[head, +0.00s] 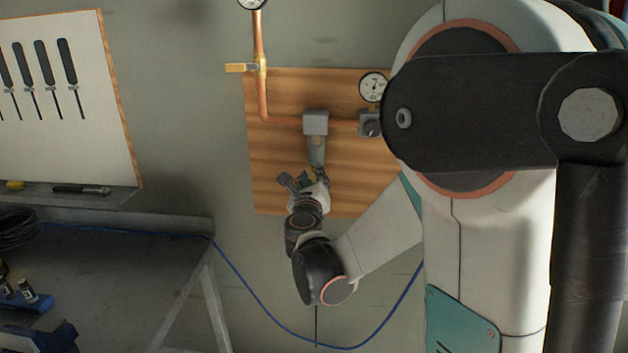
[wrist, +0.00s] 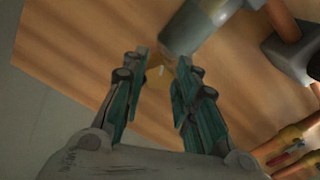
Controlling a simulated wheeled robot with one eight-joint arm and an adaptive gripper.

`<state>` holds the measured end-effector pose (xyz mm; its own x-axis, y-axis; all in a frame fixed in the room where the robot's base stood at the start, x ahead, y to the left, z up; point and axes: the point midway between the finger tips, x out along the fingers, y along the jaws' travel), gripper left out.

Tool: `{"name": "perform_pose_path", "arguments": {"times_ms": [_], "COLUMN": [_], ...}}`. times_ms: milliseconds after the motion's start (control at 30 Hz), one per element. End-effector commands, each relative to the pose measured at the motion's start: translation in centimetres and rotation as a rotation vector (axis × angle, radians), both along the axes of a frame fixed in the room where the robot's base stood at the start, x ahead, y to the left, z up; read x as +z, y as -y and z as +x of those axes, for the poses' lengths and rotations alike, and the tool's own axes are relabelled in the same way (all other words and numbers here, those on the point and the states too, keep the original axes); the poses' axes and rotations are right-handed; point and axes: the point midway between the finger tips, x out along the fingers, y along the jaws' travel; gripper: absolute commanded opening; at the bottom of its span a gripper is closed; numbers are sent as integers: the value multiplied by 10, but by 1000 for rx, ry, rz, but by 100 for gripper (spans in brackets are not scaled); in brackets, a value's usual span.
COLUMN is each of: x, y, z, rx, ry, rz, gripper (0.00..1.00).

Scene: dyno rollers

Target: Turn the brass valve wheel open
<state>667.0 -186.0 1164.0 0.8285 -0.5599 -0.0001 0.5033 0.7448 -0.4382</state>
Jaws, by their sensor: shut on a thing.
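In the head view my gripper (head: 312,174) reaches up to the board just below a grey cylindrical fitting (head: 316,150). The wheel cannot be made out clearly there. How far it is turned cannot be told.
The wooden board (head: 275,95) carries copper pipe (head: 283,121), a grey block (head: 316,122), a dial gauge (head: 373,86) and a yellow lever (head: 238,68). A workbench (head: 130,270) stands left. A blue hose (head: 262,305) hangs below. My arm hides the right side.

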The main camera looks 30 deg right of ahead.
Motion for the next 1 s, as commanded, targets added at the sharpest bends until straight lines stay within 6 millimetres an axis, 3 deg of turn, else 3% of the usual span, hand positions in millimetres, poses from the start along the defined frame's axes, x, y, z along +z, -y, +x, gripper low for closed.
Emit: {"name": "perform_pose_path", "arguments": {"times_ms": [1000], "x": [-3], "y": [-2], "z": [1], "rx": [1], "ry": [-540], "rz": [-800], "gripper": [4]}}
